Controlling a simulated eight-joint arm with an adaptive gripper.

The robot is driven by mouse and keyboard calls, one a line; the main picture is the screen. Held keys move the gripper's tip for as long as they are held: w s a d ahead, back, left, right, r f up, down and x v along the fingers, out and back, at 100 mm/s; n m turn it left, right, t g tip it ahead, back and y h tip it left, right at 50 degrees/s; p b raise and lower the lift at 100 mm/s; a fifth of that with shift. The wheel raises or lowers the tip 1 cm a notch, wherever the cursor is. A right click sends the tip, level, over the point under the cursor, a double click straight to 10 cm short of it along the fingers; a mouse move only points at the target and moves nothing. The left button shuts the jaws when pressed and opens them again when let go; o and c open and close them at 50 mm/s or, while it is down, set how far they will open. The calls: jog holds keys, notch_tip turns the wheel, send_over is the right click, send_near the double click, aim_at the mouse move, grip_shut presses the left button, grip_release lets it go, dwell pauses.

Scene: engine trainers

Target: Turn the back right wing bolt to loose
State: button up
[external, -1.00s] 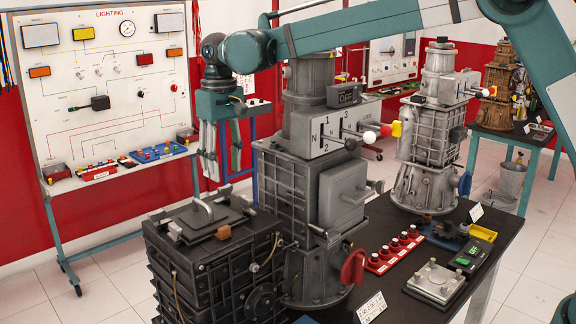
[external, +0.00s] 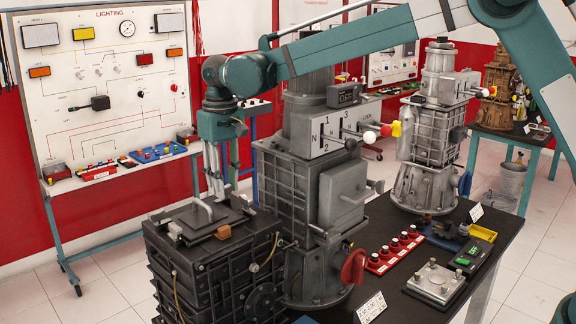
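A dark box-shaped housing (external: 212,272) stands at the front left, with a flat lid and a pale handle (external: 199,209) on top. Small clamp-like pieces sit around the lid: a brown one (external: 224,232) at the front right and a grey one (external: 175,230) at the left. A dark small piece (external: 242,206) at the lid's back right may be the back right wing bolt; its setting is too small to tell. My gripper (external: 225,190) points down just above the back of the lid. Its fingers are apart with nothing seen between them. Contact with the bolt cannot be told.
A tall grey engine trainer (external: 340,198) stands close to the right of the housing, with a red handle (external: 354,267) low down. Red knobs (external: 402,243) and a metal plate (external: 437,282) lie on the black table. A lighting board (external: 105,80) stands behind left.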

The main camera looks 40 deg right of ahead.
jog(key=shift+c, duration=1.3)
jog(key=shift+n, duration=0.4)
jog(key=n+b, duration=0.1)
jog(key=n, duration=0.1)
jog(key=shift+n, duration=0.3)
jog(key=n+b, duration=0.1)
jog(key=n, duration=0.4)
jog(key=shift+b, duration=0.3)
jog(key=n, duration=0.5)
jog(key=shift+b, duration=0.4)
jog(key=shift+n, duration=2)
